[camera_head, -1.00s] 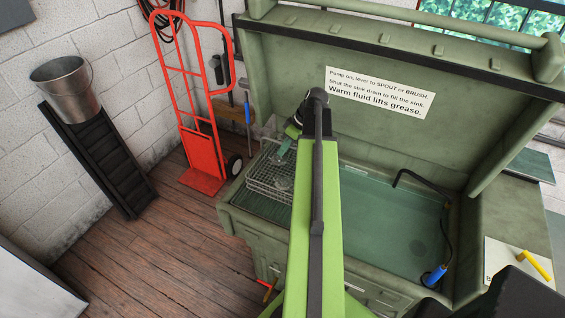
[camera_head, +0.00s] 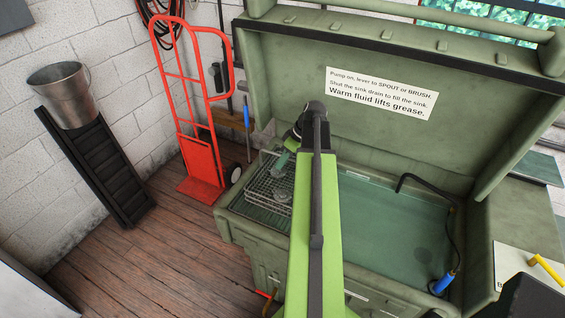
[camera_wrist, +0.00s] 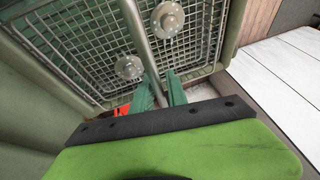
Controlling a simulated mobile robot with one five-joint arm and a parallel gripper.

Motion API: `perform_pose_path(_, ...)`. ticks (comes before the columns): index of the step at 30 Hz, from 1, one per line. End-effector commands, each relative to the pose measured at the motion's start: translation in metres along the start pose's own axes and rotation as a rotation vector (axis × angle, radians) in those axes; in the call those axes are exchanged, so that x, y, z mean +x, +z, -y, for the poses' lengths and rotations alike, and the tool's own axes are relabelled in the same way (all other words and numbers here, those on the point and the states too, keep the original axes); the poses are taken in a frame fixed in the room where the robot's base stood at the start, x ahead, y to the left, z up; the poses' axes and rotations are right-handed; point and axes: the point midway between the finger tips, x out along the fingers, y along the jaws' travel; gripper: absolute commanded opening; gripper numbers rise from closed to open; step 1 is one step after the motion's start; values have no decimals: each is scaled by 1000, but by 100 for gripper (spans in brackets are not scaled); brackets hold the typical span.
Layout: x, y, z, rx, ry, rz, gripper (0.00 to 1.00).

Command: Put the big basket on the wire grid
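The big basket (camera_head: 262,190) is a wire mesh basket at the left end of the green wash sink. It fills the upper part of the wrist view (camera_wrist: 85,50) and holds round metal parts. Its grey bar handle (camera_wrist: 141,38) runs down between the two green fingers of my gripper (camera_wrist: 160,92), which look closed around it. In the head view my gripper (camera_head: 281,160) is at the basket, partly hidden by my arm. A dark grid surface, apparently the wire grid (camera_head: 262,215), shows in front of the basket. I cannot tell whether the basket touches it.
The sink basin (camera_head: 385,230) is open to the right, with a black hose and blue-tipped brush (camera_head: 444,283). The raised lid (camera_head: 290,75) stands behind. A red hand truck (camera_head: 203,165) and a metal bucket (camera_head: 62,95) are to the left. The wooden floor (camera_head: 140,260) is clear.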

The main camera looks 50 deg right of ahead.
Motion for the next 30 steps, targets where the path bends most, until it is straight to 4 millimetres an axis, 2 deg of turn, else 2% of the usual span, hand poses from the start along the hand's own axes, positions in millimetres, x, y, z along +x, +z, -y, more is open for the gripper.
perform_pose_path(3, 0, 0, 0, 0, 0, 0, 31)
perform_pose_path(11, -1, 0, 0, 0, 0, 0, 31)
perform_pose_path(16, -12, -3, 1, 0, 0, 0, 31)
perform_pose_path(20, -33, -5, 2, 0, 0, 0, 31)
perform_pose_path(30, -111, -5, 2, 1, 0, 0, 31)
